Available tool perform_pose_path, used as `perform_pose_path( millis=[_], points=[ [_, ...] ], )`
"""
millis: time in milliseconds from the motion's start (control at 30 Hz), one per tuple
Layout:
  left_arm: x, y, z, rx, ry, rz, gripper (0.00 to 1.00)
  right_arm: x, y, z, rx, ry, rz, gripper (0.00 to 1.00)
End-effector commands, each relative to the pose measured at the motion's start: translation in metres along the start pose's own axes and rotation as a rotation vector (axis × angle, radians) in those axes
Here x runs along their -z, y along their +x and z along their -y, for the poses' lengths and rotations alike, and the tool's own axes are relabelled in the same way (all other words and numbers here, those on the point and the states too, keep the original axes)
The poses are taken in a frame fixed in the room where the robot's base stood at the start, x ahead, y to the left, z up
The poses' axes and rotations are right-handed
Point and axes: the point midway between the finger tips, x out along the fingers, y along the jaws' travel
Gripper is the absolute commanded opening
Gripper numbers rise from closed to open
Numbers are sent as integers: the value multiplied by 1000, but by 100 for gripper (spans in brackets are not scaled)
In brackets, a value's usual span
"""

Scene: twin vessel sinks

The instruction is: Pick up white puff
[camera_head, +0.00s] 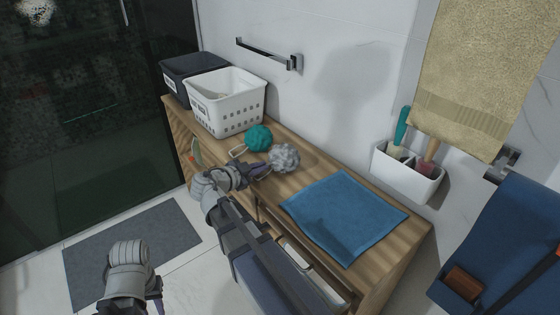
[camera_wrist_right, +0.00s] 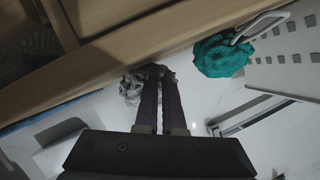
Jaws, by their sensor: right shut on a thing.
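A teal puff (camera_head: 259,138) with a white cord lies close by; it also shows in the wrist view (camera_wrist_right: 222,55). A white basket (camera_head: 228,104) and a dark basket (camera_head: 178,72) stand behind. A blue towel (camera_head: 343,216) lies to the right, below a white wall holder (camera_head: 408,181).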

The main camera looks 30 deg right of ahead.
Motion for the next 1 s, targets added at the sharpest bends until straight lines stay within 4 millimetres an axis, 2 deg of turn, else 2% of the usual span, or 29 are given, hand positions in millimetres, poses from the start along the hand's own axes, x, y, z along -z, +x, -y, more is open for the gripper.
perform_pose_path(
  millis=[267,467,667,1000],
  points=[
    [0,-1,0,0,0,0,36,1,0,0,0,0,0,0],
    [-1,-11,1,-1,-1,0,36,9,-4,5,0,0,0,0],
    [-2,-34,3,-3,-3,1,36,28,-11,17,0,0,0,0],
    [-5,-87,7,-12,-5,1,36,71,-29,42,0,0,0,0]
  ],
)
